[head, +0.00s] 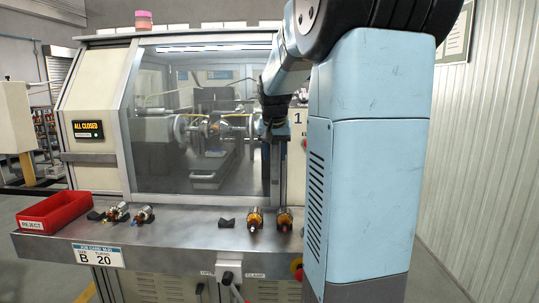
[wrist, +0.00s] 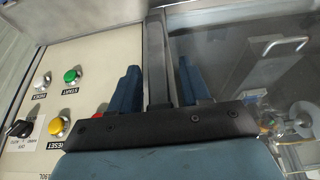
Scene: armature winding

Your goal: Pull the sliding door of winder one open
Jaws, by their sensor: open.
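The sliding door of winder one (head: 200,115) is a large clear pane in a grey frame on the machine front. It is closed across the window, and the winding parts show through it. My gripper (head: 272,128) is at the door's right edge, partly hidden by my arm. In the wrist view, my open gripper (wrist: 158,92) has one finger on each side of a dark upright bar (wrist: 156,50) at the edge of the pane. Gaps show between the fingers and the bar. Whether this bar is the door's handle or its frame, I cannot tell.
A display (head: 88,130) reads "ALL CLOSED". A button panel (wrist: 35,110) lies beside the bar in the wrist view. The steel ledge (head: 185,228) carries a red reject bin (head: 55,211) and several armatures (head: 255,218). My arm hides the machine's right side.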

